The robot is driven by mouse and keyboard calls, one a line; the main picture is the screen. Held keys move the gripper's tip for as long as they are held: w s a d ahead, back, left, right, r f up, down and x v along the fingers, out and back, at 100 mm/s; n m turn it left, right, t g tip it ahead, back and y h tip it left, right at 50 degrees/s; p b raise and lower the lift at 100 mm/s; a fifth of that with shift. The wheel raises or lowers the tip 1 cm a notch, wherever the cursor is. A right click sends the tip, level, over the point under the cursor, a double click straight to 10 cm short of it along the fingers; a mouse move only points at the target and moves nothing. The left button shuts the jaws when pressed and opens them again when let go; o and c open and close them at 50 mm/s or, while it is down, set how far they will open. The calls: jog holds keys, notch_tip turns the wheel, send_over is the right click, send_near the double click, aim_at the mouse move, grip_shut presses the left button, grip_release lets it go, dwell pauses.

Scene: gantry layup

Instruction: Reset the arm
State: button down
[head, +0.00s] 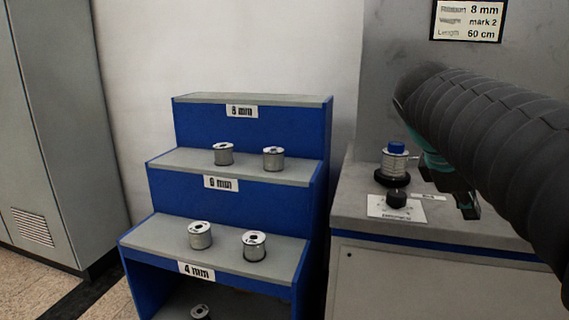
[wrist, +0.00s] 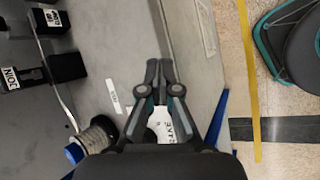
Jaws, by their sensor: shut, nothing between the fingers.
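My arm comes in from the right in the head view, wrapped in a dark ribbed sleeve. My gripper (head: 466,205) hangs over the right part of the grey machine bench, partly hidden behind the arm. In the wrist view my gripper (wrist: 159,68) points over the grey bench top. Its two fingertips are together with nothing between them. A white label lies below the fingers there and is partly covered by them.
A blue stepped rack (head: 245,122) holds several spools on its labelled steps. On the bench (head: 350,205) stand a blue-topped spool holder (head: 396,160) and a black knob (head: 396,198). A sign (head: 469,19) hangs above. A grey cabinet (head: 50,130) stands at left.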

jog(key=s+a+f+m+t+y, duration=0.1)
jog(key=s+a+f+m+y, duration=0.2)
jog(key=f, duration=0.7)
jog(key=s+a+f+m+t+y, duration=0.2)
jog(key=s+a+f+m+y, duration=0.2)
jog(key=s+a+f+m, duration=0.3)
jog(key=a+f, duration=0.3)
jog(key=a, duration=0.2)
jog(key=shift+s+a+f+t, duration=0.15)
jog(key=shift+s+a+t, duration=0.05)
jog(key=shift+a+t, duration=0.1)
